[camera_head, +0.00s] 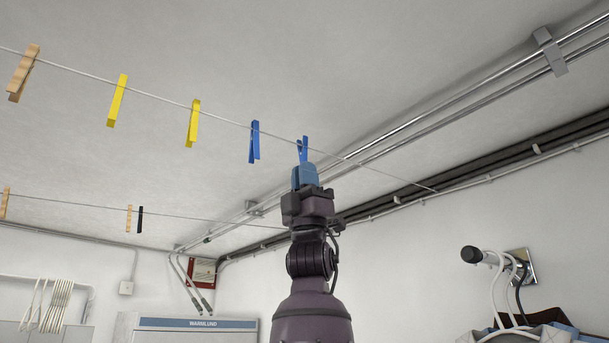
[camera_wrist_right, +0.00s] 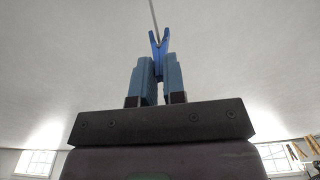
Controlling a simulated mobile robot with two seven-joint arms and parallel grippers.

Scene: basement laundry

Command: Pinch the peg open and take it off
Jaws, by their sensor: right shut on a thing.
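A blue peg (camera_head: 303,147) is at the near clothesline, the last in the row to the right. My right gripper (camera_head: 305,174) reaches up from below and is shut on its lower part. In the right wrist view, the peg (camera_wrist_right: 158,46) stands upright between the two blue fingers of the gripper (camera_wrist_right: 159,80). Its upper ends are spread in a V, and the line comes down to the V from above in the picture. I cannot tell whether the peg still touches the line. My left gripper is not in view.
Another blue peg (camera_head: 254,141) hangs close by on the left, then two yellow pegs (camera_head: 193,123) and a wooden peg (camera_head: 23,72). A second line behind carries more pegs (camera_head: 129,218). Metal pipes (camera_head: 440,113) run along the ceiling. Hangers (camera_head: 497,290) hang at the lower right.

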